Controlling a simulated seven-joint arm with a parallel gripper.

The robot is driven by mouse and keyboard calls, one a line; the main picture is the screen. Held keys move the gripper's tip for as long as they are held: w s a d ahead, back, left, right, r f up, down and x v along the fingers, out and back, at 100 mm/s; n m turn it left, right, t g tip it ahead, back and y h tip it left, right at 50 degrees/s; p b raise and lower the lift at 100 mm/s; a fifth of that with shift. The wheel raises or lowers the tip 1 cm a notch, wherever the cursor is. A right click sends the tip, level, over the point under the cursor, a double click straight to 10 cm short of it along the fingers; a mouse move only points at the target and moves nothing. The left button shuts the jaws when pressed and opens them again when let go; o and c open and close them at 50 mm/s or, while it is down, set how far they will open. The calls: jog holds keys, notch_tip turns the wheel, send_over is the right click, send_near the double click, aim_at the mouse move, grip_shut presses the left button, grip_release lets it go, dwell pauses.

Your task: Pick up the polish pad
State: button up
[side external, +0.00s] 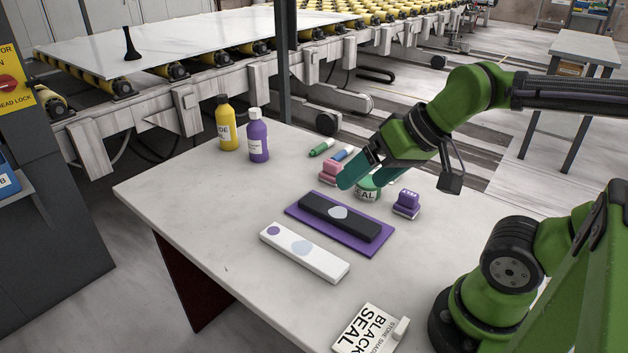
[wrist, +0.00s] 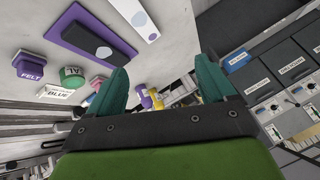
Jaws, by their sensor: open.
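No item in view is legibly marked as the polish pad, so I cannot tell for certain which it is. A small purple block (side external: 406,205) sits right of the mat; in the wrist view the purple block (wrist: 29,64) reads FELT. A pink block (side external: 330,172) stands behind the mat, and a small pink patch also shows in the wrist view (wrist: 95,83). My gripper (side external: 352,174) is open and empty above the slab, beside the pink block and partly in front of a green-and-white tin (side external: 368,194). Its two teal fingers are apart in the wrist view (wrist: 163,66).
A black bar (side external: 320,208) lies on a purple mat (side external: 374,246). A white bar (side external: 327,265) lies in front. A BLACK SEAL card (side external: 366,329) is at the front edge. Yellow (side external: 228,125) and purple (side external: 258,138) bottles stand at back left. The slab's left part is clear.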

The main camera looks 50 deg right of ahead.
dwell(0.3)
jog(key=m+g+h, duration=0.2)
jog(key=m+g, duration=0.1)
jog(key=m, duration=2.9)
send_near(333, 162)
jog(key=x, duration=0.6)
jog(key=shift+d+f, duration=0.3)
jog(key=shift+f, duration=0.15)
jog(key=shift+a+x, duration=0.2)
jog(key=shift+x, duration=1.15)
jog(key=shift+a+x, duration=0.2)
jog(key=shift+x, duration=1.15)
jog(key=shift+w, duration=0.15)
